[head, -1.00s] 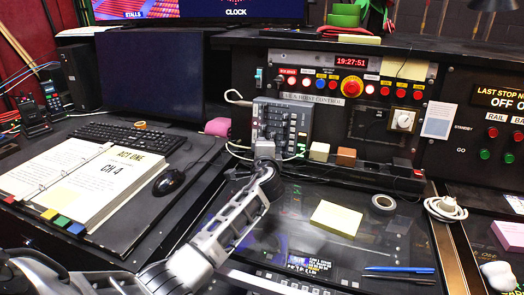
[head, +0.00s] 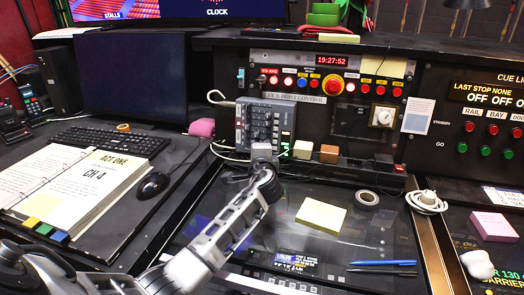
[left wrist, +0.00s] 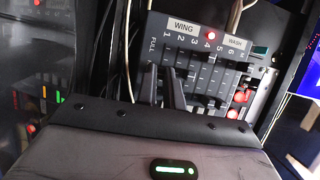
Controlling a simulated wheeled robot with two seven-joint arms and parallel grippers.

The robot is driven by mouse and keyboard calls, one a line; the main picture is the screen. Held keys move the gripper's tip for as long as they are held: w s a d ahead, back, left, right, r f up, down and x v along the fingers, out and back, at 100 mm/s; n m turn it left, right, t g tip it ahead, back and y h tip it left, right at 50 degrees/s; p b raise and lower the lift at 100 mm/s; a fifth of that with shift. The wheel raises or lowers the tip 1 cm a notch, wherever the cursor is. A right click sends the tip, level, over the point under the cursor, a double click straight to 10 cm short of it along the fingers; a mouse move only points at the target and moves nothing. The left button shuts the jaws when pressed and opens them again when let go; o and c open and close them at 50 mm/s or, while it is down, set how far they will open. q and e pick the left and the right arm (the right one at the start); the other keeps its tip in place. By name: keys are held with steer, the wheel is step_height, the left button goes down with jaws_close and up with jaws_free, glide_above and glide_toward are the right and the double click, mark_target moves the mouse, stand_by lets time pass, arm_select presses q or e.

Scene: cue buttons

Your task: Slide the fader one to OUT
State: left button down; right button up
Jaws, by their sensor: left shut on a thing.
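The grey fader panel (head: 252,118) stands upright against the console in the head view. In the left wrist view the panel (left wrist: 205,62) shows a WING label, a WASH label, numbered slots and the word FULL at its left. My left gripper (head: 262,145) is at the panel's lower front. In the wrist view its two dark fingers (left wrist: 163,72) stand over the lower left slots, around fader one. They are shut on the fader's cap, which they hide. The cap's exact height is unclear. My right gripper is not in view.
A red lamp (left wrist: 210,34) is lit on the panel. White cables (head: 222,150) run beside it. A cream block (head: 303,149) and brown block (head: 329,153) stand at its right. A yellow note pad (head: 321,214) lies on the dark glass desk in front.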

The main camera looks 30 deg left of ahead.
arm_select(q)
steer(key=c, duration=1.5)
jaws_free()
steer(key=v, duration=1.6)
steer(key=shift+b, duration=0.35)
